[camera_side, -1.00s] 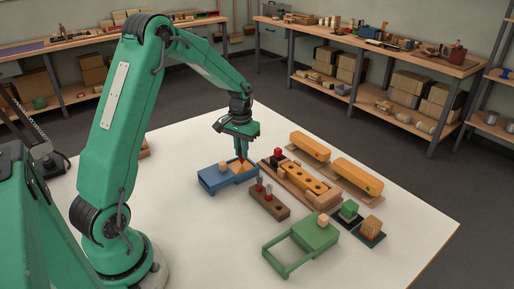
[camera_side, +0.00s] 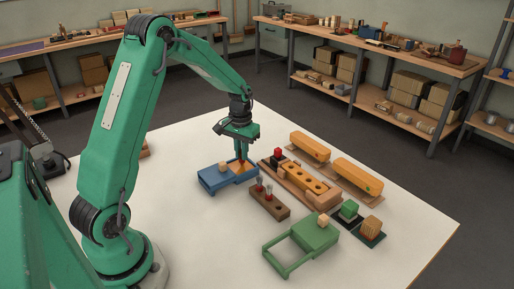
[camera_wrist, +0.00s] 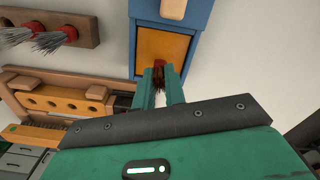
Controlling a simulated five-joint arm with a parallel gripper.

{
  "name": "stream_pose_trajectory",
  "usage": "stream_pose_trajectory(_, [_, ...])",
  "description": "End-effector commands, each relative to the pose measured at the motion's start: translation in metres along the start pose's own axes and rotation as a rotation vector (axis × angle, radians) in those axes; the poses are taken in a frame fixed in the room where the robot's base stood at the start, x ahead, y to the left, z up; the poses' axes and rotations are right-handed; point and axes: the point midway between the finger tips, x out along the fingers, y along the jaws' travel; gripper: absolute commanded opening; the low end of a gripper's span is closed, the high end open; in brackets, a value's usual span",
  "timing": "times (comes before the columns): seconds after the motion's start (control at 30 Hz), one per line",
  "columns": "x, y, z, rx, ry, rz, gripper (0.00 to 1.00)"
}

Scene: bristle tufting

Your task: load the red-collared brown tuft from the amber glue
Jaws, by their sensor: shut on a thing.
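My gripper (camera_side: 241,158) points down over the amber glue (camera_side: 246,167) in the blue tray (camera_side: 218,180). In the wrist view my gripper (camera_wrist: 159,75) is shut on the red-collared brown tuft (camera_wrist: 159,64). The red collar shows at the fingertips and dark bristles show between the fingers. The amber glue (camera_wrist: 162,43) lies just beyond the fingertips; I cannot tell whether the tuft touches it. An orange block with a row of dark holes (camera_side: 306,180) sits in a wooden holder to the right, and also shows in the wrist view (camera_wrist: 62,101).
A brown rack (camera_side: 270,203) holds two grey tufts with red collars. Two orange blocks (camera_side: 310,146) lie behind the holed block. A green stand (camera_side: 314,235), a green block (camera_side: 349,209) and a bristled block (camera_side: 371,227) are at the right. The table's front is clear.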

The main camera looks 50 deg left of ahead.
Motion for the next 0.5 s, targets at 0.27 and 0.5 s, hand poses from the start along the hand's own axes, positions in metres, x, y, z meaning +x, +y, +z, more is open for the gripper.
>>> stream_pose_trajectory(0.27, [0.0006, 0.0000, 0.0001, 0.000, 0.000, 0.000, 0.00])
stream_pose_trajectory(0.5, [-0.0035, 0.0000, -0.0003, 0.000, 0.001, 0.000, 0.00])
